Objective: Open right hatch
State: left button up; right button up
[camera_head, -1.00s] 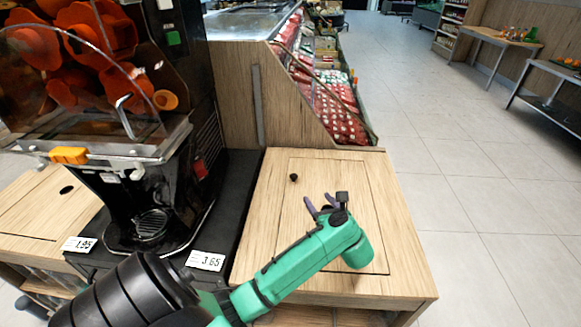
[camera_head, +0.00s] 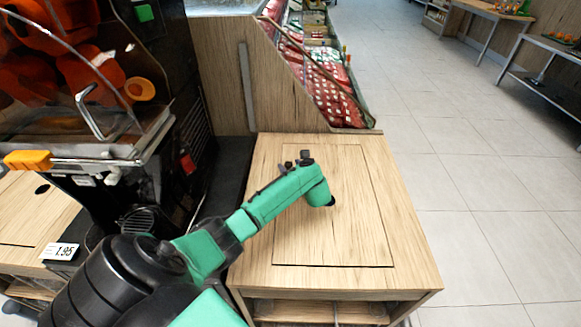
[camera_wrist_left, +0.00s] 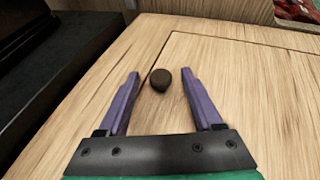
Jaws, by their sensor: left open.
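The right hatch (camera_head: 345,225) is a wooden panel set flush in the counter top right of the juicer, and it lies closed. A small dark round knob (camera_wrist_left: 160,80) sits near its far left corner. In the left wrist view my left gripper (camera_wrist_left: 160,73) is open, with one purple finger on each side of the knob and a gap to both. In the head view my green left arm (camera_head: 280,195) reaches over the hatch, and the fingers and knob are hard to make out there. My right gripper is not in view.
The black juicer (camera_head: 150,185) with its orange lever (camera_head: 28,160) stands left of the hatch. A wooden partition (camera_head: 220,80) and a red produce shelf (camera_head: 325,85) stand behind it. A left counter (camera_head: 30,215) has a round hole. Open floor (camera_head: 470,190) lies to the right.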

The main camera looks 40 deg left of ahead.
pick_arm(q)
jog(key=shift+a, duration=0.1)
grip_shut()
jog(key=shift+f, duration=0.1)
dwell(1.3)
